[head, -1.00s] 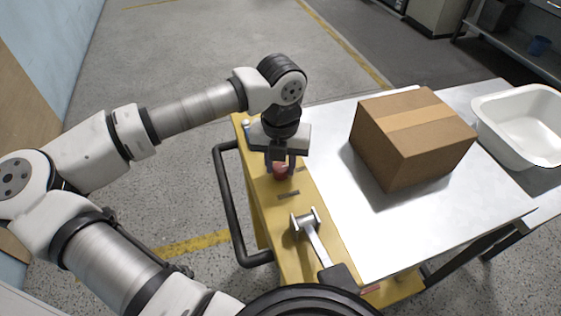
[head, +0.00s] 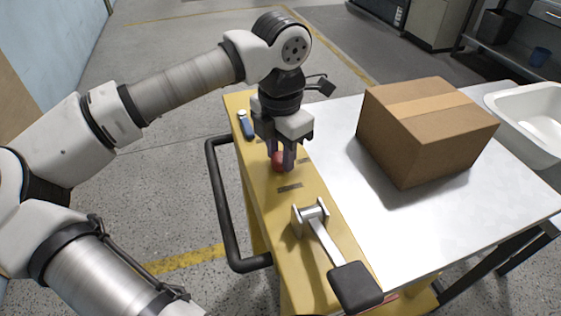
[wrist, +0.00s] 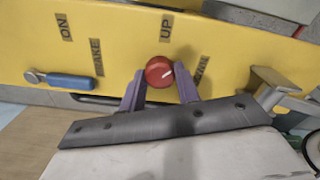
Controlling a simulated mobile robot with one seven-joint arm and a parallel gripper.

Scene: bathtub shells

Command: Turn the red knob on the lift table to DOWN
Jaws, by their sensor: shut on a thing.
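The red knob (head: 278,161) sits on the yellow side panel (head: 262,215) of the lift table. My gripper (head: 281,163) points down over it with a finger on each side, shut on the knob. In the wrist view the knob (wrist: 158,71) shows between the purple-grey fingers (wrist: 160,82). A short white mark lies on the knob's right side. The UP label (wrist: 167,29) is above the knob. Another label (wrist: 201,68), at the right beside a finger, is partly hidden; it seems to end in "WN".
A blue-handled lever (wrist: 70,81) lies near the ON and brake labels. A metal lever with a dark pedal-like end (head: 354,286) stands near. A cardboard box (head: 425,130) and white basin (head: 530,120) are right; a black rail (head: 217,200) runs left.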

